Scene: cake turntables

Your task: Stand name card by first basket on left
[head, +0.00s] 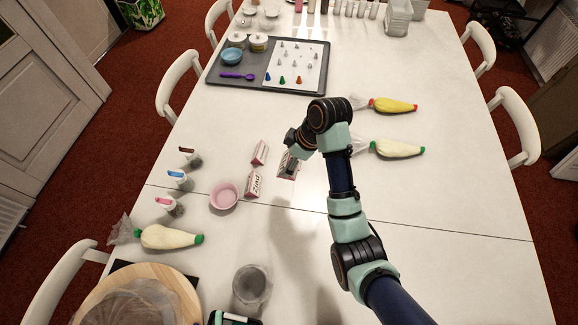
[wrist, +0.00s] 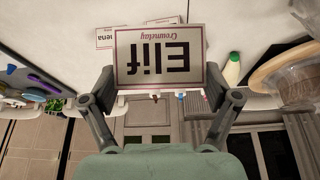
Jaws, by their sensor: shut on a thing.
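My gripper (head: 292,152) reaches down over the middle of the white table. It is shut on a white name card with a red border (wrist: 185,38). In the head view the card is mostly hidden by my gripper. A "Ziad" card (head: 254,185) stands to its left, and another card (head: 260,152) stands behind that one. In the wrist view a card ending in "ena" (wrist: 104,38) shows behind the held card. I cannot clearly make out a basket.
A pink bowl (head: 223,197) is left of the cards, with several small handled items beyond it. A piping bag (head: 168,237), a wooden turntable (head: 187,290) and a clear cup (head: 251,285) are in front. A grey tray (head: 228,85) lies behind. Two piping bags lie right.

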